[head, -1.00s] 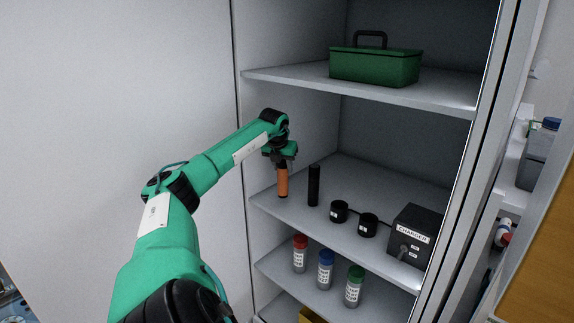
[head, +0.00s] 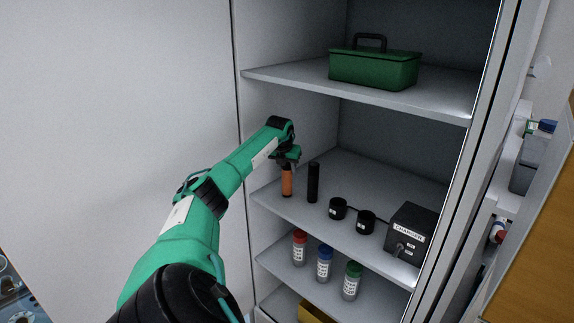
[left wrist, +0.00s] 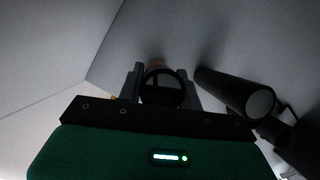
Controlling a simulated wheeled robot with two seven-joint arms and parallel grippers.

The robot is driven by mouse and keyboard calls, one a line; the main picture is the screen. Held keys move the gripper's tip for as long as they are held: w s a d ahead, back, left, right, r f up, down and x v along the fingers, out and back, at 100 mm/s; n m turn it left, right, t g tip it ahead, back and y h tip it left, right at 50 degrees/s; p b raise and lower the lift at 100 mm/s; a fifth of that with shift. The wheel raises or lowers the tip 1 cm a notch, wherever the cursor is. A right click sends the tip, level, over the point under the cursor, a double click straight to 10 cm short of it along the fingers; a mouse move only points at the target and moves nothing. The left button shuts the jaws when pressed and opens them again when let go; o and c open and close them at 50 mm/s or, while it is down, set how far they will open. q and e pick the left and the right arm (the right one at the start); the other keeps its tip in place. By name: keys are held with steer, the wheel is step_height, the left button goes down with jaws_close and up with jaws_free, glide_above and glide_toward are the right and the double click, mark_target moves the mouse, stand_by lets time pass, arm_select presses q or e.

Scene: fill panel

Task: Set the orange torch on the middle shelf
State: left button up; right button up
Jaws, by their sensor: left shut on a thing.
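The orange torch (head: 287,182) stands upright at the left front of the middle shelf (head: 372,182), its base at or very near the shelf surface. My left gripper (head: 287,164) is shut on the torch's upper, dark end from above. In the left wrist view, the torch's round dark head (left wrist: 160,88) sits between the two fingers. A black torch (head: 313,183) stands upright just right of it, apart from it; it also shows in the left wrist view (left wrist: 235,92). My right gripper is not in view.
Two black round cups (head: 338,209) and a charger box (head: 412,232) stand farther right on the middle shelf. A green toolbox (head: 374,70) is on the upper shelf. Red, blue and green capped bottles (head: 324,264) stand on the lower shelf. The middle shelf's back is clear.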

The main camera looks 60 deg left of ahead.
arm_select(q)
steer(key=shift+f, duration=0.15)
steer(key=o, duration=1.2)
steer(key=shift+s+r, duration=0.1)
steer(key=shift+r, duration=0.25)
steer(key=b+v, duration=0.3)
steer(key=v, duration=0.8)
steer(key=shift+s+d+r, duration=0.1)
steer(key=shift+d+r, duration=0.1)
